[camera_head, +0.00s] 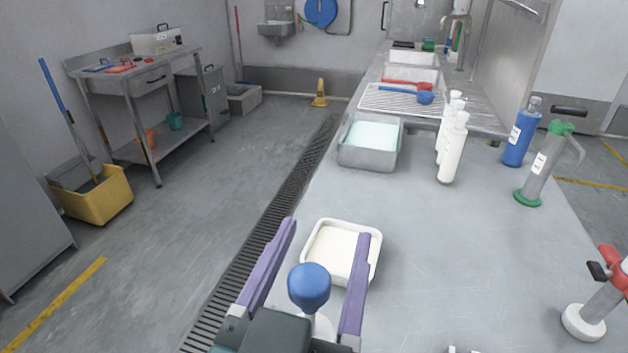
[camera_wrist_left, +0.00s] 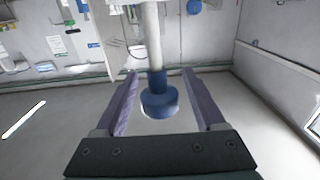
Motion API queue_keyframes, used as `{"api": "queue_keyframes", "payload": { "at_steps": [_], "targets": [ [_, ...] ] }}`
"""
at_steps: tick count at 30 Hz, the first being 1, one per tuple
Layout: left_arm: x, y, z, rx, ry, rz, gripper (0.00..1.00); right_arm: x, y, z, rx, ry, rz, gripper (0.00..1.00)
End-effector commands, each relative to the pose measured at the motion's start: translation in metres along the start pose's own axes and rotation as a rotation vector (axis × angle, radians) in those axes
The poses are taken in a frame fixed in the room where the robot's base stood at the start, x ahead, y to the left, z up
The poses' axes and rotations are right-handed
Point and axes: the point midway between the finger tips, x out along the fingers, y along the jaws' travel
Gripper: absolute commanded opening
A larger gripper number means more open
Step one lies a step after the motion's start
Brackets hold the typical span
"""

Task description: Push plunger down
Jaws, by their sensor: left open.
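The plunger's round blue knob (camera_head: 309,284) is at the bottom centre of the head view, with a bit of white below it. In the left wrist view the blue knob (camera_wrist_left: 159,98) sits on the end of a white rod (camera_wrist_left: 152,35). My left gripper (camera_head: 326,229) has two purple fingers spread wide. The knob is between them, with a visible gap on both sides. The wrist view also shows the fingers (camera_wrist_left: 160,72) apart on either side of the knob and rod. The lower part of the plunger's body is hidden. My right gripper is not in view.
A white tray (camera_head: 372,268) is just beyond the fingers on the steel counter (camera_head: 450,240). A grey basin (camera_head: 368,157), white bottles (camera_head: 452,155), a blue bottle (camera_head: 521,135) and a green-topped device (camera_head: 540,170) stand farther back. A red-handled device (camera_head: 603,295) is at right.

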Motion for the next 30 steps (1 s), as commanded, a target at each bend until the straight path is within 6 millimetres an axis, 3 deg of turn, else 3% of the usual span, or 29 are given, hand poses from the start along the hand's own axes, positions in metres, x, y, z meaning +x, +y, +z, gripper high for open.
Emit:
{"api": "queue_keyframes", "payload": {
  "at_steps": [5,23,30],
  "targets": [
    [-0.0002,0.0,0.0001,0.0,0.0,0.0,0.69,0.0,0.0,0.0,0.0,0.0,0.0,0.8],
    [-0.0005,0.0,0.0001,0.0,0.0,0.0,0.02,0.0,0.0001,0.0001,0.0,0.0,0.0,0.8],
    [-0.0005,0.0001,0.0001,0.0,0.0,0.0,0.0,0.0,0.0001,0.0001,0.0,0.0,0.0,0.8]
  ]
}}
